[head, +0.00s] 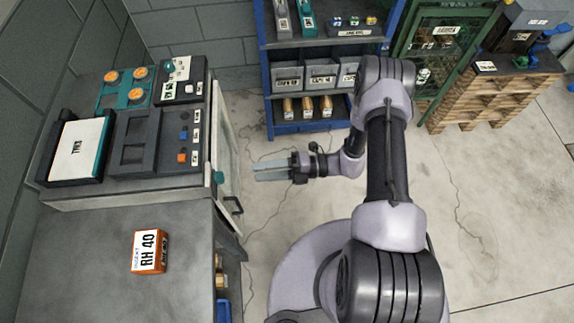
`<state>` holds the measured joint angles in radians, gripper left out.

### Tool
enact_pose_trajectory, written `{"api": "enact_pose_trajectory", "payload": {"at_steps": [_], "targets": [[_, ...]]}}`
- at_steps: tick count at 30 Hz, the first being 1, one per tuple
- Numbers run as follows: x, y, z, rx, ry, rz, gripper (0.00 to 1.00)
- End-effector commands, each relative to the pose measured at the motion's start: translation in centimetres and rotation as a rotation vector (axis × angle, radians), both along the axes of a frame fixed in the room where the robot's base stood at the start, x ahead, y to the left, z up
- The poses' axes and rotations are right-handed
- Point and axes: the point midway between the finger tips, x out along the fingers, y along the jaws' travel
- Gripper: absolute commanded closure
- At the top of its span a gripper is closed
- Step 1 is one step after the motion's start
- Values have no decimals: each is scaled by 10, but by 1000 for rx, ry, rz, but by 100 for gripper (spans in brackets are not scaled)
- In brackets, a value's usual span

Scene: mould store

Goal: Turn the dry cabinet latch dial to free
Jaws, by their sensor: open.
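The dry cabinet (125,192) appears to be the grey unit at left, with its pale framed door (227,135) on its right side, seen at a steep angle. A small teal knob (219,177) at the door's near upper edge looks like the latch dial. Its setting cannot be read from here. A black handle (236,206) sits just below it. My gripper (256,170) is open and empty, its two grey fingers pointing left toward the door. In the picture a short gap separates the fingertips from the knob.
On the cabinet top are a binder-like case (79,147), a dark tray (134,142) and a teal rack with orange discs (124,88). An orange-and-white box (149,251) lies on the lower grey counter (85,285). Blue shelving (315,128) stands behind. The floor right of the door is clear.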

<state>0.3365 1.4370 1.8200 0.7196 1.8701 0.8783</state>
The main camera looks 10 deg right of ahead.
Motion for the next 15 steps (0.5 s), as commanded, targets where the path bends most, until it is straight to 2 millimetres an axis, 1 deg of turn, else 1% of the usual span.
{"api": "enact_pose_trajectory", "payload": {"at_steps": [1, 3, 6, 9, 15], "targets": [[-1, -16, 2, 0, 0, -6, 50], [-2, -35, 1, 0, -1, -5, 50], [-4, -55, 0, -1, -1, -3, 50], [-5, -67, 0, -1, 0, 0, 50], [-6, -72, -1, 0, 2, 1, 50]]}}
